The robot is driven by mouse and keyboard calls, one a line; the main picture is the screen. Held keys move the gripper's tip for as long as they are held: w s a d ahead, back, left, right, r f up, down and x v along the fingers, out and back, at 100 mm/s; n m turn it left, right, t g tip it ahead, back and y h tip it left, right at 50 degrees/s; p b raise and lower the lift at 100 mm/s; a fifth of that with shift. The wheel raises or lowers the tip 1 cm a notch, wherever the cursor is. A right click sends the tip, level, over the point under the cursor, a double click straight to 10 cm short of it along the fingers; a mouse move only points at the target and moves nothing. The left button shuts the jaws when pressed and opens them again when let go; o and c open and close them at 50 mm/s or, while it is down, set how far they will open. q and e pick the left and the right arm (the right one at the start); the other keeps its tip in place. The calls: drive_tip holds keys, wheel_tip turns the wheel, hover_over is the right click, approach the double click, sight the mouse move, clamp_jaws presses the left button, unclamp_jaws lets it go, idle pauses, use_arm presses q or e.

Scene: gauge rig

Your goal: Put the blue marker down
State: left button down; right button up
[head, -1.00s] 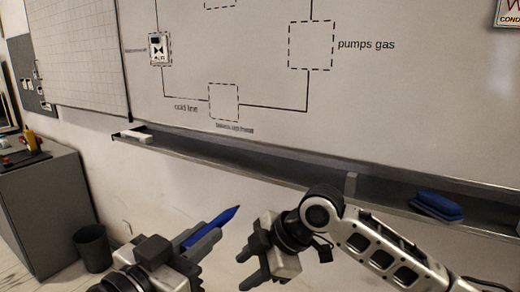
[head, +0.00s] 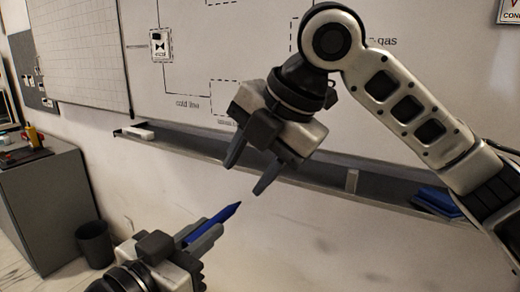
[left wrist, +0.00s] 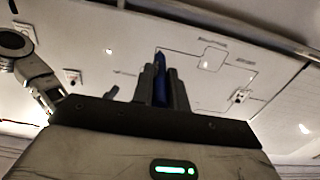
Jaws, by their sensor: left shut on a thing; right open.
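The blue marker (head: 226,213) is held in my left gripper (head: 205,236), which is shut on it at the lower left of the head view. Its pointed end sticks out beyond the fingertips, up and to the right. In the left wrist view the marker (left wrist: 160,78) stands between the two dark fingers. My right gripper (head: 249,172) is open and empty, above and to the right of the left one, in front of the tray. Its fingers point down.
A long ledge tray (head: 205,148) runs under the whiteboard (head: 205,55). A grey cabinet (head: 45,210) and a dark bin (head: 95,244) stand at the left.

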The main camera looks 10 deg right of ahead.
sight(229, 215)
drive_tip(key=x, duration=0.8)
drive_tip(key=shift+w+a+f, duration=0.1)
drive_tip(key=shift+f, duration=0.1)
clamp_jaws()
use_arm(q)
drive_tip(key=c, duration=1.3)
unclamp_jaws()
use_arm(e)
drive_tip(key=shift+r, duration=0.1)
